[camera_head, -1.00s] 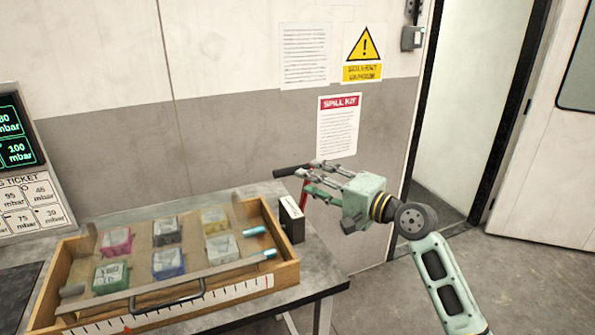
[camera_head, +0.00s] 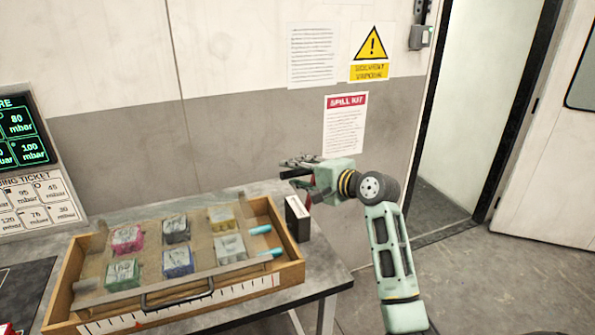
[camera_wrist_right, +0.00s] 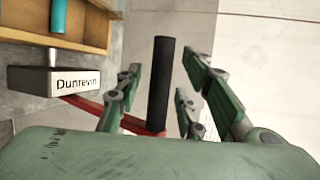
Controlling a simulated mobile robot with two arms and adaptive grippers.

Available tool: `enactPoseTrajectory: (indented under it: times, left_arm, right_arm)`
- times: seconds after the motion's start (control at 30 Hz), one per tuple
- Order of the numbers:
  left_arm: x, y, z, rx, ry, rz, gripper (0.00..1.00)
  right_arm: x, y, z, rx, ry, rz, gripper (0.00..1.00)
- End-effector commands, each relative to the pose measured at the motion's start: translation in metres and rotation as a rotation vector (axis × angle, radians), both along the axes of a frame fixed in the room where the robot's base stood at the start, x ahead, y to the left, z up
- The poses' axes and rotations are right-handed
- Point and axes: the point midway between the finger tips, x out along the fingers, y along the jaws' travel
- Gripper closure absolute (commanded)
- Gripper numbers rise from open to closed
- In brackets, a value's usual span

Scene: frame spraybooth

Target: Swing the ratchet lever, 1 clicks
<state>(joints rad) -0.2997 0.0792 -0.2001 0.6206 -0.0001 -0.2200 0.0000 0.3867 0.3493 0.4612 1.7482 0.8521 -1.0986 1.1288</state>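The ratchet lever is a red arm (camera_wrist_right: 90,107) with a black cylindrical handle (camera_wrist_right: 161,85), seen in the right wrist view. It joins a small box marked "Dunrevin" (camera_wrist_right: 48,82). This box (camera_head: 297,219) stands at the table's right end in the head view. My right gripper (camera_head: 290,168) is above the box and hides the handle there. In the wrist view the fingers of this gripper (camera_wrist_right: 162,75) are open, one on each side of the handle, with gaps visible on both sides. My left gripper is in neither view.
A wooden tray (camera_head: 290,275) with several coloured blocks under a clear cover fills the table front, just left of the box. A display screen (camera_head: 22,133) stands at far left. The grey wall (camera_head: 240,130) is behind. Floor to the right is clear.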

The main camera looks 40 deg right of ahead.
Motion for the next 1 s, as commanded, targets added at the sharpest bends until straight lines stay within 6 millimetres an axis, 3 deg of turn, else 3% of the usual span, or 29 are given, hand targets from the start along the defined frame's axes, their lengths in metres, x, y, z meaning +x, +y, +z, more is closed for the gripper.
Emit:
enactPoseTrajectory:
  times: [0.27, 0.67, 1.0]
  left_arm:
    - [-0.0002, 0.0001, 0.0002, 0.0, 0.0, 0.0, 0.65]
    - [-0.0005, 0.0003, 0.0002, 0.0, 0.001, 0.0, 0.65]
    - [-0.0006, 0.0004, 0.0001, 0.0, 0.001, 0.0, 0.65]
  right_arm:
    - [0.0019, 0.0006, -0.001, -0.001, 0.0, 0.0, 0.65]
    - [0.0016, 0.0005, -0.001, 0.0, 0.0, 0.0, 1.0]
    - [0.0015, 0.0003, -0.0012, -0.002, 0.001, 0.001, 1.0]
